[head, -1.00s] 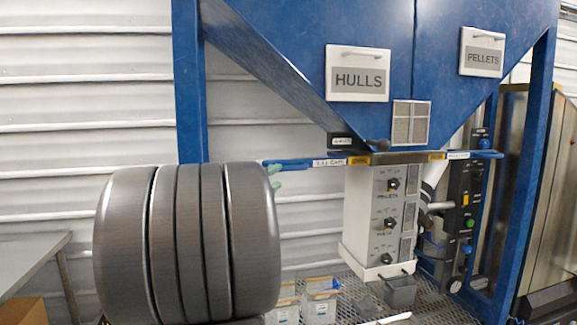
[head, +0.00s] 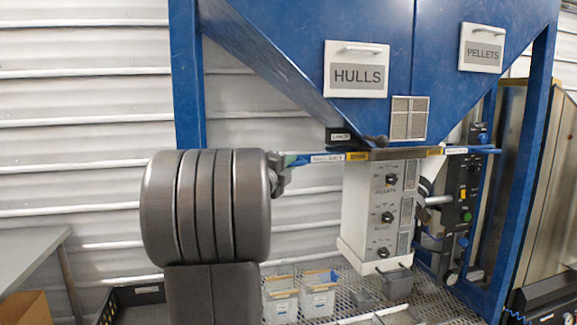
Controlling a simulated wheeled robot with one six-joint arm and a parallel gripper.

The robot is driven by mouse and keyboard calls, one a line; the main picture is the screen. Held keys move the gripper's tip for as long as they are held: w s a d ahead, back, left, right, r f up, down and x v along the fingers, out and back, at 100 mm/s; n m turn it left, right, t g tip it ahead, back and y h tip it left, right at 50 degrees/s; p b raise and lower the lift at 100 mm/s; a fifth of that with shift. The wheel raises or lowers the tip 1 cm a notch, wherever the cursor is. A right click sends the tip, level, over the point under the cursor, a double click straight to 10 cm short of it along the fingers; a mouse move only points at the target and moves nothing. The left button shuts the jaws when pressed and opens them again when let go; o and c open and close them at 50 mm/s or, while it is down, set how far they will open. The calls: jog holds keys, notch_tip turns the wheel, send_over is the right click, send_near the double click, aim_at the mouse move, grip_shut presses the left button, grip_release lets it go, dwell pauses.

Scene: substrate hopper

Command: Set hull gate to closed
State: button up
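A thin blue slide bar with a white label, apparently the hull gate handle (head: 326,158), sticks out left from under the HULLS side of the blue hopper (head: 290,80). Its label is too blurred to read surely. My gripper (head: 284,170) is at the bar's left end, in front of or around it. A bit of green fingertip shows beside the bar. My grey arm link hides much of the gripper, so I cannot tell whether its fingers are open or closed on the bar.
A white control box with black knobs (head: 376,215) hangs below the hopper. A similar blue bar (head: 470,150) sticks out right. Small bins (head: 318,295) stand on the mesh floor. A grey table (head: 30,255) is at left.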

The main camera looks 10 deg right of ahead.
aim_at(313, 162)
jog(key=shift+d, duration=0.1)
grip_shut()
jog(key=d, duration=0.7)
jog(key=shift+w, duration=0.1)
jog(key=o, duration=0.5)
grip_release()
jog(key=shift+o, duration=1.2)
jog(key=shift+d, duration=0.25)
jog(key=shift+a, duration=0.1)
